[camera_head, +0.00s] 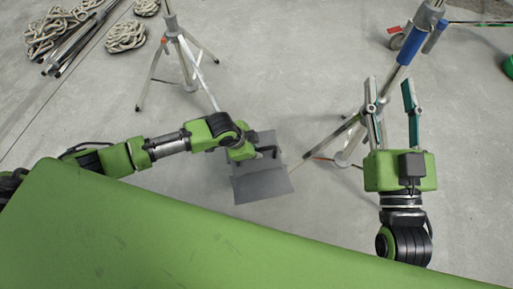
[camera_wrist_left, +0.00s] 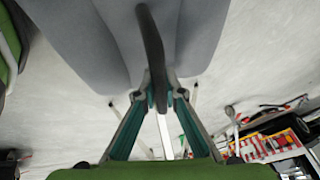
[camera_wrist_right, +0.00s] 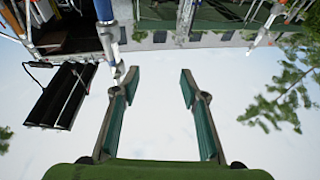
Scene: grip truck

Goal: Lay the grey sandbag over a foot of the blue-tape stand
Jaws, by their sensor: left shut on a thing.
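The grey sandbag (camera_head: 262,184) hangs from my left gripper (camera_head: 262,153), left of the blue-tape stand in the head view. The left wrist view shows my left gripper (camera_wrist_left: 160,95) shut on the bag's dark strap, with the two grey halves (camera_wrist_left: 85,40) on either side. The blue-tape stand (camera_head: 408,47) rises at the upper right, with silver legs (camera_head: 345,155) spread on the floor. It is partly hidden behind my right gripper (camera_head: 392,95), which is open, empty and pointing up. The right wrist view shows my right gripper (camera_wrist_right: 158,80) with its fingers apart.
Coiled ropes (camera_head: 125,37) and metal poles (camera_head: 85,35) lie further left. A red-and-grey caster (camera_head: 396,40) is near the blue-tape stand. Bare concrete lies between the stands.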

